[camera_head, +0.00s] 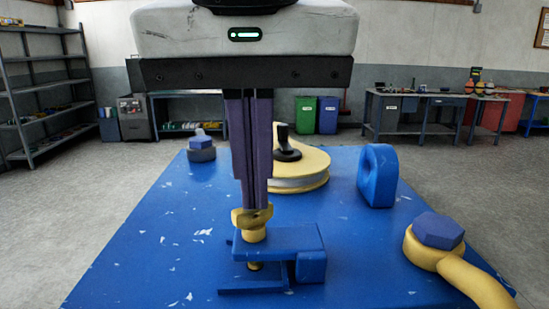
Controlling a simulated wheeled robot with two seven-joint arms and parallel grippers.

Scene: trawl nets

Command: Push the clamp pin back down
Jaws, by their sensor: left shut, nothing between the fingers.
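The clamp pin (252,225) is yellow with a ring-like head and stands upright through the blue clamp (285,240) at the front middle of the blue table. A lower yellow part of it shows under the clamp's top plate. My left gripper (256,207) comes down from above with its two long purple fingers shut together. The fingertips are at the pin's head, overlapping it in the picture; I cannot tell whether they press on it. Nothing is held between the fingers. My right gripper is not in view.
The blue table (150,265) also bears a yellow pulley (312,165) behind the fingers, an upright blue eye plate (378,176) and a yellow part with a blue bolt (438,232) at right. A grey-and-blue bolt (201,149) stands back left. The table's left front is clear.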

